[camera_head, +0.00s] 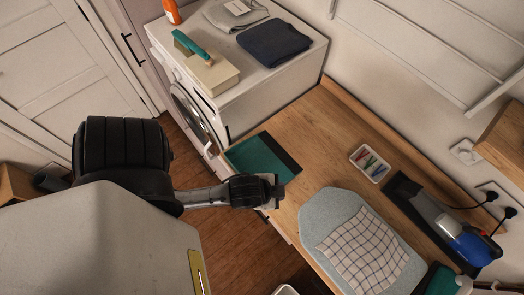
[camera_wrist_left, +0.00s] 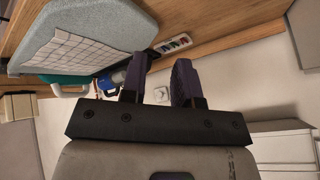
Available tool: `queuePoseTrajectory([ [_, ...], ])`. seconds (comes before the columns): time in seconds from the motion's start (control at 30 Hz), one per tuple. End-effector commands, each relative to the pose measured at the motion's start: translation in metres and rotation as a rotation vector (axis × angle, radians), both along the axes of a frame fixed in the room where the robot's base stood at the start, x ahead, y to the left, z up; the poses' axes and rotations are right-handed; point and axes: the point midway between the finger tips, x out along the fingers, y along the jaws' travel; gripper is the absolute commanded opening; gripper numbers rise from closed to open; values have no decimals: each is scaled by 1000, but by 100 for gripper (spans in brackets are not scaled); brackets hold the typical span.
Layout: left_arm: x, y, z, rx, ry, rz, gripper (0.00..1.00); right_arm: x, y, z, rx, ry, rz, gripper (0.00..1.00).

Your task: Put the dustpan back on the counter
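A teal pan with a dark strip along its right side, which looks like the dustpan (camera_head: 258,157), lies at the left end of the wooden counter (camera_head: 318,130), beside the washing machine. Its handle does not show. My left gripper (camera_head: 277,190) is just below the pan's lower right corner in the head view, over the counter's front edge. I cannot tell whether they touch. In the left wrist view the gripper's two fingers (camera_wrist_left: 160,75) stand apart with nothing between them. The pan is not recognisable there. My right gripper is out of view.
A teal-handled brush (camera_head: 214,76) and folded cloths (camera_head: 273,43) lie on the washing machine (camera_head: 292,72). On the counter are a peg tray (camera_head: 369,163), an ironing board (camera_head: 328,208) with a checked cloth (camera_head: 362,252), and a blue-and-grey appliance (camera_head: 468,250). Counter space between pan and tray is clear.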

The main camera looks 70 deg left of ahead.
Motion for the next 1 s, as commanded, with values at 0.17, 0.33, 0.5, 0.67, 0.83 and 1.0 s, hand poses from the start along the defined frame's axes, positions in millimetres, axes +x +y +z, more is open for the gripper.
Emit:
queuePoseTrajectory([
  [0.17,-40,-11,-16,-162,206,128,28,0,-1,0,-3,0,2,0],
  [0.33,-53,-15,-19,-208,272,165,28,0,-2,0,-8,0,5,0],
  [0.5,-54,-15,-19,-210,274,166,28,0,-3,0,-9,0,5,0],
  [0.67,-53,-15,-17,-209,273,165,28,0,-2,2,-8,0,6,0],
  [0.83,-53,-15,0,-207,273,164,28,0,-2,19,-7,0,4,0],
  [1.0,-53,-15,35,-208,272,164,28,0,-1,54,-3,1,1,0],
])
